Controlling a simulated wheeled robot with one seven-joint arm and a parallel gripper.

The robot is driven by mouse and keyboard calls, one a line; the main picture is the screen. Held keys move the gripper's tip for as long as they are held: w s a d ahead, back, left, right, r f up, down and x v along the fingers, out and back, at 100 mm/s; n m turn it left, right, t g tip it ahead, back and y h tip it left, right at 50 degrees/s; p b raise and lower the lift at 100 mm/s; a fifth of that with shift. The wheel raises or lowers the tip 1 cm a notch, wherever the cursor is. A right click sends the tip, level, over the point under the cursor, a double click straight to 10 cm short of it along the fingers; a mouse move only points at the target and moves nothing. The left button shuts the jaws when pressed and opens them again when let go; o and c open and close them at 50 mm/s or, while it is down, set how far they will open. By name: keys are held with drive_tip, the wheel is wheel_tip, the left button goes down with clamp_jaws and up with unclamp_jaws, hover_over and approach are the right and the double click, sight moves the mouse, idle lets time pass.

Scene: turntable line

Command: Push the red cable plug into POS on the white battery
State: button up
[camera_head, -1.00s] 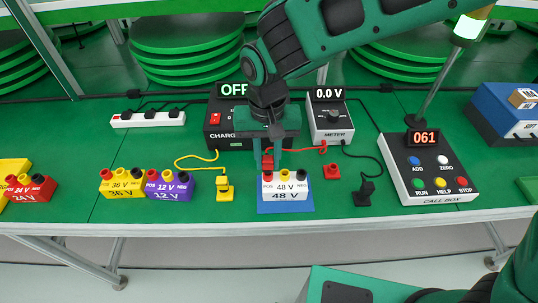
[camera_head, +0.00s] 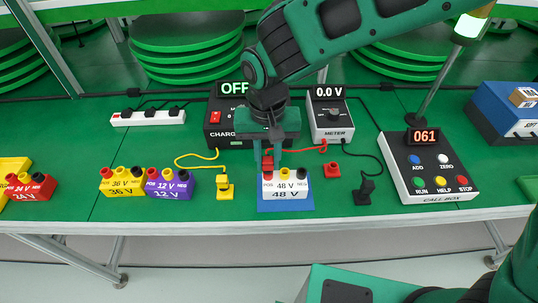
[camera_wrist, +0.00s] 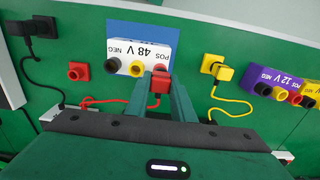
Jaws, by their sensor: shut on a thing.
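The white 48 V battery (camera_head: 286,194) stands on a blue mat (camera_head: 258,208) near the front of the green table. It has red, yellow and black terminals on top, with POS at its left end in the head view. My gripper (camera_head: 267,158) is shut on the red cable plug (camera_wrist: 160,83) above that left end. In the wrist view, the plug is between my two fingers (camera_wrist: 160,88), at the POS end of the battery (camera_wrist: 143,52). I cannot tell how far the plug is in. A red cable (camera_head: 306,150) runs from it to the meter.
A red holder (camera_head: 332,171) and a black plug (camera_head: 366,188) stand to the right. A yellow plug (camera_head: 224,186) is close on the left, beside the purple 12 V battery (camera_head: 170,188). The charger (camera_head: 216,130) and meter (camera_head: 331,118) stand behind.

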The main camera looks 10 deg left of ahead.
drive_tip(key=shift+f, duration=0.5)
idle(1.2)
drive_tip(key=o, duration=1)
drive_tip(key=shift+r, duration=0.15)
drive_tip(key=shift+r, duration=3.6)
